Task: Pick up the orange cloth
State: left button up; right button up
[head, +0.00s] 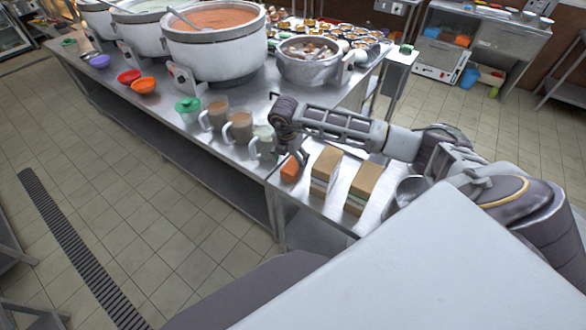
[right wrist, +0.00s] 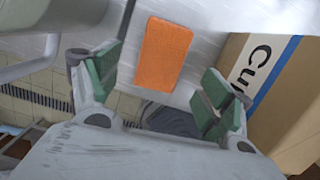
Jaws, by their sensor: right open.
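The orange cloth (head: 290,169) lies flat on the steel table near its front edge, left of the cardboard boxes. It also shows in the right wrist view (right wrist: 165,54) as an orange rectangle beyond my fingertips. My right gripper (right wrist: 160,88) is open and empty, with its green-padded fingers wide apart on either side of the cloth's near end. In the head view my right gripper (head: 293,153) is at the cloth, partly hidden by the wrist. I cannot tell how high it is above the table. My left gripper is not in view.
Two cardboard boxes (head: 325,165) (head: 362,187) stand close to the right of the cloth. Several mugs (head: 238,128) stand to its left on the long table. Large stockpots (head: 214,45) and coloured bowls (head: 143,86) are farther back.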

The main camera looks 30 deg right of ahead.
aim_at(293, 165)
jog(key=shift+f, duration=0.5)
jog(key=shift+d+f, duration=0.1)
jog(key=shift+w+d+f+p, duration=0.1)
jog(key=shift+d+f+p, duration=0.1)
jog(key=shift+f, duration=0.6)
jog(key=shift+w+d+f+p, duration=0.15)
jog(key=shift+d+f+p, duration=0.05)
jog(key=shift+f, duration=0.65)
jog(key=shift+w+d+f+p, duration=0.1)
jog(key=shift+d+f+p, duration=0.1)
jog(key=shift+f, duration=0.6)
jog(key=c, duration=1.1)
jog(key=shift+r, duration=0.1)
jog(key=shift+r+b, duration=0.65)
jog(key=shift+r, duration=4.3)
